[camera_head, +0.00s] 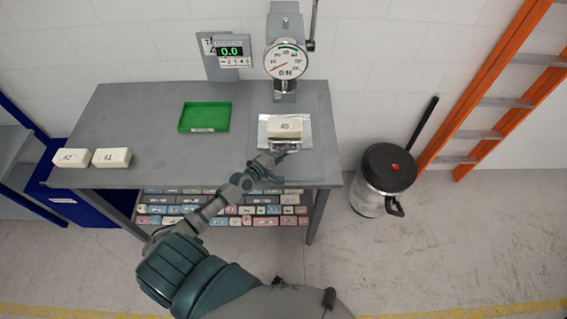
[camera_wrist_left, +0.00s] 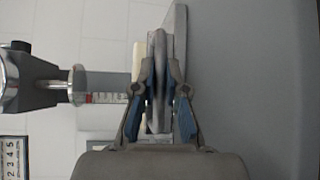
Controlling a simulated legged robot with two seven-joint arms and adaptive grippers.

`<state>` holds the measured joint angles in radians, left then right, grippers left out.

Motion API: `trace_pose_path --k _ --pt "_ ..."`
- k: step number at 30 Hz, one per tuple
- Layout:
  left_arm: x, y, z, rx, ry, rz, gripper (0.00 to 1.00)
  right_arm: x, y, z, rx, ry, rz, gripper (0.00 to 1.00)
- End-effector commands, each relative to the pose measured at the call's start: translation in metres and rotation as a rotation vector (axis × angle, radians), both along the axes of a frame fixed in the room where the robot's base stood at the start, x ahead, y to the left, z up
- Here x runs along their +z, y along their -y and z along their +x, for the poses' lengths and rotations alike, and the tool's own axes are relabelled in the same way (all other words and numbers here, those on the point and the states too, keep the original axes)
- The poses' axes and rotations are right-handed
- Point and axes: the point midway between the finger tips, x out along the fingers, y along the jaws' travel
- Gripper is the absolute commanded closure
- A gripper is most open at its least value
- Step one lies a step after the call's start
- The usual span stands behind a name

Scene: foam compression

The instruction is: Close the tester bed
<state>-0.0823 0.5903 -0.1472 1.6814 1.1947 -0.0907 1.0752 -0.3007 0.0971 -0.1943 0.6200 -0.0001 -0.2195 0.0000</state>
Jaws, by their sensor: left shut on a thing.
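The tester (camera_head: 286,52) has a round dial gauge and stands at the back of the grey table. Its pale bed (camera_head: 270,130) sits below the gauge with a white foam block (camera_head: 284,124) on it, slightly toward the front of the tester. My left gripper (camera_head: 275,150) is at the front edge of the bed. In the left wrist view my left gripper (camera_wrist_left: 160,108) is shut on a grey metal handle (camera_wrist_left: 158,70) of the bed, with the foam block partly hidden behind it. My right gripper is in neither view.
Two white blocks, one at the far left (camera_head: 72,157) and another beside it (camera_head: 111,158), lie at the table's left end. A green tray (camera_head: 205,117) lies mid-table. A digital display (camera_head: 231,51) reads 0.0. A lidded bin (camera_head: 386,180) and orange ladder (camera_head: 490,100) stand right.

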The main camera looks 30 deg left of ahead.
Motion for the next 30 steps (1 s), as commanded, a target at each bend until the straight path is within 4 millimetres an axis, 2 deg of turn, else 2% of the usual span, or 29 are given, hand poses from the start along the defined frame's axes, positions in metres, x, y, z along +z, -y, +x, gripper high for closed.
trace_pose_path --k 1,3,9,14,23,24,27,30 --pt "-0.008 -0.003 0.015 -0.011 0.002 -0.001 1.0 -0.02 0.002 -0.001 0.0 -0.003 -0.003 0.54" --pt "-0.009 -0.013 0.033 -0.012 0.001 -0.002 1.0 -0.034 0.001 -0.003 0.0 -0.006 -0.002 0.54" --pt "-0.007 -0.032 0.066 -0.013 -0.001 -0.004 1.0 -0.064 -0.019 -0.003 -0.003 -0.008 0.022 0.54" --pt "-0.004 -0.038 0.077 -0.013 -0.006 0.0 1.0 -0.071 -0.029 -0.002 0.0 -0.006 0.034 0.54" --pt "0.0 -0.041 0.079 -0.013 -0.003 -0.004 1.0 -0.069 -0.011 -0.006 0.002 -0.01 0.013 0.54" --pt "0.0 -0.041 0.079 -0.013 -0.003 -0.004 0.83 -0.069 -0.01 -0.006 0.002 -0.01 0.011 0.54" --pt "0.001 -0.042 0.078 -0.012 0.0 -0.005 0.63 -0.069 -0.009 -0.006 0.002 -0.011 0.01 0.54" --pt "0.003 -0.043 0.078 -0.01 0.003 -0.004 0.63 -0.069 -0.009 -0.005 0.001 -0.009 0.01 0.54"
